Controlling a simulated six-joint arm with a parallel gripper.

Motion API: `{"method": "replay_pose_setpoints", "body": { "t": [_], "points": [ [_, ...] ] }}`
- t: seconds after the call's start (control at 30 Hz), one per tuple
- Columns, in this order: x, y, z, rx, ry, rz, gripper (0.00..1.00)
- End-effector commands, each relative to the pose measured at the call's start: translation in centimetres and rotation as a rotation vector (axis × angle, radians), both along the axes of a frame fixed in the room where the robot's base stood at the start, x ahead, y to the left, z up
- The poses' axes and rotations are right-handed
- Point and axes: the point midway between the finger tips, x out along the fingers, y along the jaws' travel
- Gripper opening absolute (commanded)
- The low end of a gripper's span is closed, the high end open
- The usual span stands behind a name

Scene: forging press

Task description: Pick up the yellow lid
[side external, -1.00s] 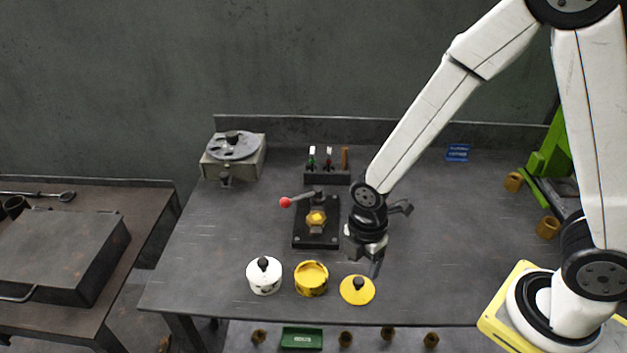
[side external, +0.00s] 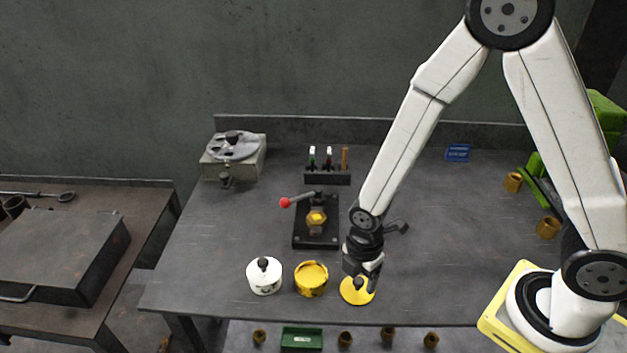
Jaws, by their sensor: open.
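The yellow lid (side external: 353,296) is a round flat disc with a dark knob. It lies on the table near the front edge, right of the yellow pot. My gripper (side external: 362,284) points down over the lid, with its fingers open around or just beside the knob. The fingers hide part of the lid and most of the knob. I cannot tell whether they touch it. The open yellow pot (side external: 311,279) stands just left of the lid.
A white lidded pot (side external: 264,276) stands left of the yellow pot. Behind them is a black press (side external: 316,220) with a red-knobbed lever. A tool rack (side external: 328,176) and a grey machine (side external: 233,155) stand at the back. The right of the table (side external: 450,220) is mostly clear.

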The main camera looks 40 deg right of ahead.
Motion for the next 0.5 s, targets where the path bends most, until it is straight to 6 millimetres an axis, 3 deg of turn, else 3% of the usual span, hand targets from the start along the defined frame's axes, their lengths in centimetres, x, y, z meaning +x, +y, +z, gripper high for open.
{"method": "replay_pose_setpoints", "body": {
  "t": [0.2, 0.5],
  "points": [
    [0.0, 0.0, -1.6, 0.0, 0.0, 0.0, 0.75],
    [0.0, 0.0, -2.0, 0.0, -0.001, 0.0, 0.75]
  ]
}}
